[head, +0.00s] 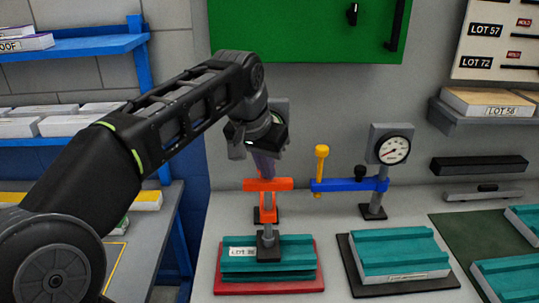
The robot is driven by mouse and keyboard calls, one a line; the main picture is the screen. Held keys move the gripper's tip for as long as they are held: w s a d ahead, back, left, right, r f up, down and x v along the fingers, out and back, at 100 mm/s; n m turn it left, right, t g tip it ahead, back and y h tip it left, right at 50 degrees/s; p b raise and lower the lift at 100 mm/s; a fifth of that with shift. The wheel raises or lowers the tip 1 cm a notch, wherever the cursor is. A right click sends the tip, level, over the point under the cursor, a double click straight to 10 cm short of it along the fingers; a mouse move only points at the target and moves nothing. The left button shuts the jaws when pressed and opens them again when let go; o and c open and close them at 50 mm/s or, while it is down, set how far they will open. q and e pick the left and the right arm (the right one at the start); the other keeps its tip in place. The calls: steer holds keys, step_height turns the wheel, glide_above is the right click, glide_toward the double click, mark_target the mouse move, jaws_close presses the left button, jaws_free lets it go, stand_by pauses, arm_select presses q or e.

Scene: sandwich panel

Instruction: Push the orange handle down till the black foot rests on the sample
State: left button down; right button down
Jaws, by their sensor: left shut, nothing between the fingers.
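My left gripper (264,172) is shut and empty, pointing down from the arm that comes in from the left. Its tip is just above or touching the orange handle (254,184); I cannot tell which. The orange handle is a level bar on the press, partly hidden behind the gripper. The black foot (268,245) hangs below it on a grey stem, over the middle of the teal ribbed sample (296,264). The foot looks at or very near the sample's top; contact is not clear. The sample lies on a red tray (270,288). My right gripper is not in view.
A second press with a blue bar (335,185), yellow knob (321,154) and dial gauge (393,150) stands to the right. Below it another teal panel (400,252) lies on a black mat. More panels are at the far right. A blue shelf (95,45) stands at the left.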

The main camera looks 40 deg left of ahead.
arm_select(q)
steer(key=shift+r+p, duration=2.15)
steer(key=shift+r, duration=0.7)
